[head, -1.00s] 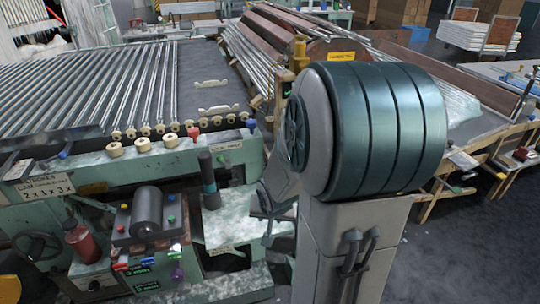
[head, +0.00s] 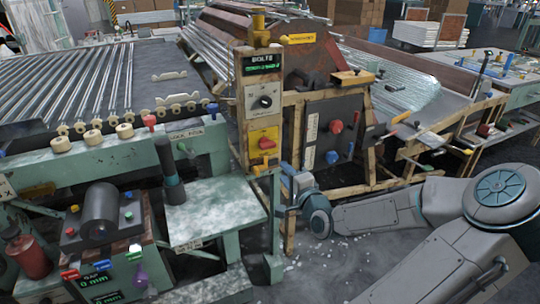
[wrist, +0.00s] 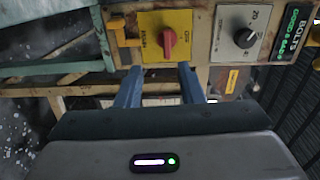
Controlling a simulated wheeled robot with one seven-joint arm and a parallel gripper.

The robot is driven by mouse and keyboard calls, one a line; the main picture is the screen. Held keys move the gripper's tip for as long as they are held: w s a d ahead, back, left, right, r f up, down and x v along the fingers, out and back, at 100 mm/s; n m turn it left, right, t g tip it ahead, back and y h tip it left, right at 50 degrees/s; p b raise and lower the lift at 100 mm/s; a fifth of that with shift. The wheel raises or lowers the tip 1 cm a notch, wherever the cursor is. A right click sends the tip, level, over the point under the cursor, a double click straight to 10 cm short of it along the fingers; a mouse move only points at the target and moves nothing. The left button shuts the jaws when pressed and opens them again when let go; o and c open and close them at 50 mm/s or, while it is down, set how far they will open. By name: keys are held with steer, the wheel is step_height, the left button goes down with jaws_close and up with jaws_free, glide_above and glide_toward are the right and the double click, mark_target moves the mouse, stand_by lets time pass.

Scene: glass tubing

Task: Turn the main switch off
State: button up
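The main switch is a red knob (head: 266,143) on a yellow plate on the narrow control post. In the wrist view the red knob (wrist: 168,42) sits on the yellow plate (wrist: 182,20), just beyond my fingertips. Its handle runs up and down in that sideways view and looks level in the head view. Lettering beside it is small and hard to read. My gripper (wrist: 160,69) is open and empty, its two blue fingers apart and pointing at the plate's lower edge. In the head view my wrist (head: 305,195) is low beside the post.
Above the switch are a black dial (head: 265,102) and a green-lit display (head: 262,63). A yellow lever (wrist: 117,27) is close to the plate. A pale green bench (head: 215,208) stands left of the post. A dark panel with a red knob (head: 336,126) is to the right.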

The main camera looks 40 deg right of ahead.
mark_target(269, 148)
steer(key=shift+m, duration=0.3)
steer(key=b+x, duration=0.1)
steer(key=x, duration=0.3)
steer(key=b+x, duration=0.1)
steer(key=x, duration=0.4)
steer(key=d+r+b+x, duration=0.1)
steer(key=x, duration=0.3)
steer(key=shift+w+d, duration=0.1)
jaws_close()
